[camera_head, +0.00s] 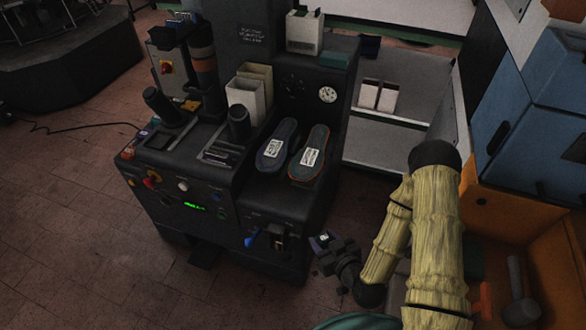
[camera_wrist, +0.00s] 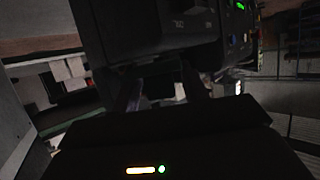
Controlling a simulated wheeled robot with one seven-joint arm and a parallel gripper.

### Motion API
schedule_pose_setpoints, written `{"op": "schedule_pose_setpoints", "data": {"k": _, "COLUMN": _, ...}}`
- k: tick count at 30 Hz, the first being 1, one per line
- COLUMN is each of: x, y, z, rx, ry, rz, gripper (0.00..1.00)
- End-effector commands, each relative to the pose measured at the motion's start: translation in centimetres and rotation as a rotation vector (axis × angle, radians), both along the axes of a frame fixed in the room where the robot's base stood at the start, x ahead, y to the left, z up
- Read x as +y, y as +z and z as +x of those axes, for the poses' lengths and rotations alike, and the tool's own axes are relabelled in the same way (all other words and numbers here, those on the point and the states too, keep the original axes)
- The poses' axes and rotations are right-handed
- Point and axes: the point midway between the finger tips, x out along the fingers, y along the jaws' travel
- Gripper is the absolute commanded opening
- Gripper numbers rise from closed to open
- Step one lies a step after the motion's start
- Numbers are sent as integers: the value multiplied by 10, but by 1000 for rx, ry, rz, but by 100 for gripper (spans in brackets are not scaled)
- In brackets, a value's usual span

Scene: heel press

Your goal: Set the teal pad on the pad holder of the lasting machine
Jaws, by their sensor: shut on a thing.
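The lasting machine (camera_head: 220,215) is a dark console in the head view. My gripper (camera_head: 322,241) is low by its front right corner, beside the front panel and apart from the shoes. In the wrist view my gripper's fingers (camera_wrist: 163,88) point at the dark machine front (camera_wrist: 150,35). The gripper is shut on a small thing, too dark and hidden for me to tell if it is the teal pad. A flat teal thing (camera_head: 335,60) lies on the machine's upper right top. I cannot make out the pad holder for certain.
Two shoe soles with white labels, one bluish (camera_head: 276,146) and one orange-edged (camera_head: 311,150), rest on the machine's right shelf. Blue and orange cabinets (camera_head: 525,110) stand right of my arm.

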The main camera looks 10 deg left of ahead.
Motion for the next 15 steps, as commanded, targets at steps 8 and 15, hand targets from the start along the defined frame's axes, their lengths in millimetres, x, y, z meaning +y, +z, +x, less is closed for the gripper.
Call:
{"op": "schedule_pose_setpoints", "data": {"k": 8, "x": 26, "y": 1, "z": 30, "rx": -9, "ry": 1, "rz": 2, "gripper": 22}}
{"op": "schedule_pose_setpoints", "data": {"k": 15, "x": 60, "y": 1, "z": 70, "rx": -7, "ry": 0, "rz": 3, "gripper": 22}}
